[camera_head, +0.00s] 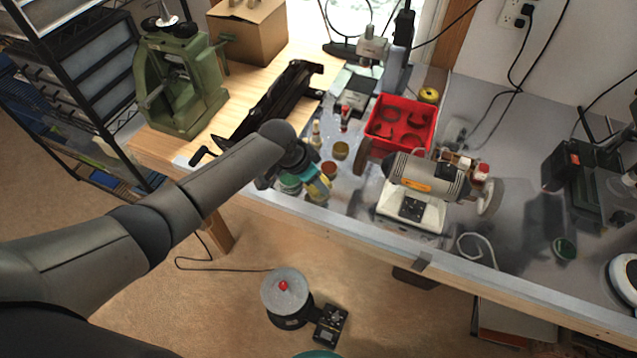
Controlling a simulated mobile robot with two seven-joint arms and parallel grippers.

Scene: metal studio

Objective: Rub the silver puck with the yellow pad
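My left arm reaches in from the left, and its gripper (313,180) is over the front edge of the grey bench, small and partly hidden by my wrist. A yellow patch (319,190), possibly the yellow pad, shows at the fingertips. I cannot tell whether the fingers hold it or it lies behind them. I cannot make out the silver puck on the bench; it may be hidden by my arm or gripper. My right gripper is not in view.
Small jars (341,150) stand beside the gripper. A red tray (401,124) and a bench grinder (424,188) are to the right. A green machine (178,85) stands on the wooden table at left. A round grey-topped machine (286,294) is on the floor.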

